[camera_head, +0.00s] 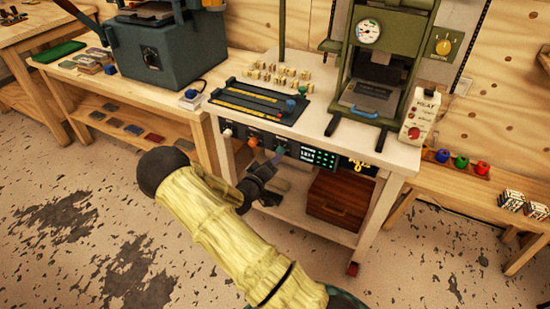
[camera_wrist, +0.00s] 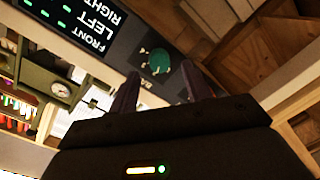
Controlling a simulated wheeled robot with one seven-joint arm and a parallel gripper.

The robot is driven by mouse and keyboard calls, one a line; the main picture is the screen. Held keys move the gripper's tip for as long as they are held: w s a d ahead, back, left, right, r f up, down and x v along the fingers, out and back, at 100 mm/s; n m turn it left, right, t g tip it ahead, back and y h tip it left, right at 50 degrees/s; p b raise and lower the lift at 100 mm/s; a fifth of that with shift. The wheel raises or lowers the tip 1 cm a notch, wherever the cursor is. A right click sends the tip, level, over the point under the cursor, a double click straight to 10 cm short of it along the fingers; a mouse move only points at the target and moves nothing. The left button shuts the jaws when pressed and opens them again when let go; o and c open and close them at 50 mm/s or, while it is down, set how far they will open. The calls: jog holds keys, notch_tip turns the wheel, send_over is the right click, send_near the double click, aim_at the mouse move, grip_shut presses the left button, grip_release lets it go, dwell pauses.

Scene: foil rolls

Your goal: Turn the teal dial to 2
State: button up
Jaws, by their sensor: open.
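The teal dial (camera_wrist: 158,62) is a round knob on the dark front panel, straight ahead of my gripper in the wrist view. Its pointer is too small to read, and the marks around it are not legible. My gripper (camera_wrist: 156,78) is open, with one finger low to each side of the dial. I cannot tell whether the fingers touch it. In the head view my gripper (camera_head: 276,158) is at the bench's front panel, and the dial is mostly hidden behind it.
An orange knob (camera_head: 253,140) and a white knob (camera_head: 227,132) sit left of the gripper on the same panel. A green-lit display (camera_head: 318,156) lies to the right. A wooden drawer box (camera_head: 338,200) stands on the lower shelf. The bench top (camera_head: 318,118) overhangs the panel.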

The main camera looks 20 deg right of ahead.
jog(key=v, duration=1.4)
jog(key=shift+s+a+p, duration=0.25)
jog(key=shift+a+p, duration=0.05)
jog(key=shift+p, duration=0.1)
jog(key=s+a+r+m+g+y, duration=0.1)
jog(key=s+a+r+g+y, duration=0.4)
jog(key=y, duration=0.7)
jog(key=s+d+r+n+g+y+p, duration=0.1)
jog(key=s+d+r+g+y, duration=0.15)
jog(key=s+r, duration=0.7)
jog(key=w+a+p+v, duration=0.1)
jog(key=w+p+v, duration=0.1)
jog(key=p+v, duration=1.6)
jog(key=shift+w+a+r+h+p, duration=0.3)
jog(key=shift+a+r+h+p, duration=0.15)
jog(key=shift+p, duration=0.35)
